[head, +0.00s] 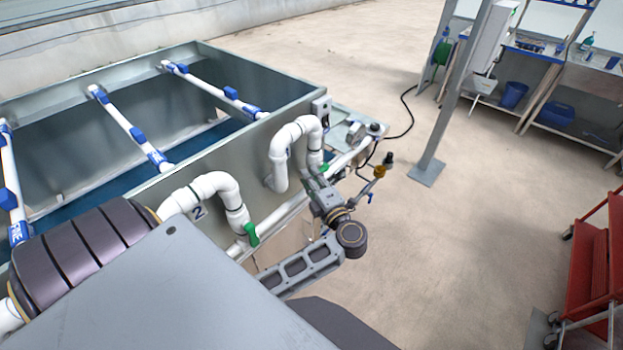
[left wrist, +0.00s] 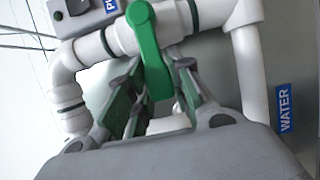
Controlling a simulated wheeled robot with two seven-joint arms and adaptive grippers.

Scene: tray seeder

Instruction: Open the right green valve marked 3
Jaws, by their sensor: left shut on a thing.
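The right green valve's handle (left wrist: 150,52) lies between the two fingers of my left gripper (left wrist: 153,88) in the left wrist view. The handle sits on a white pipe and points down along the fingers. In the head view my left gripper (head: 318,188) is at the right white pipe bend (head: 283,150). It is shut on the handle, which is mostly hidden there, with a bit of green (head: 324,168) showing. The number 3 is not visible. My right gripper is not in view.
A grey metal tank (head: 290,90) with white cross pipes stands at left. A second green valve (head: 250,235) sits on the left pipe, by a label 2 (head: 198,212). A grey post (head: 450,110) and a red cart (head: 592,270) stand at right, with clear floor between.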

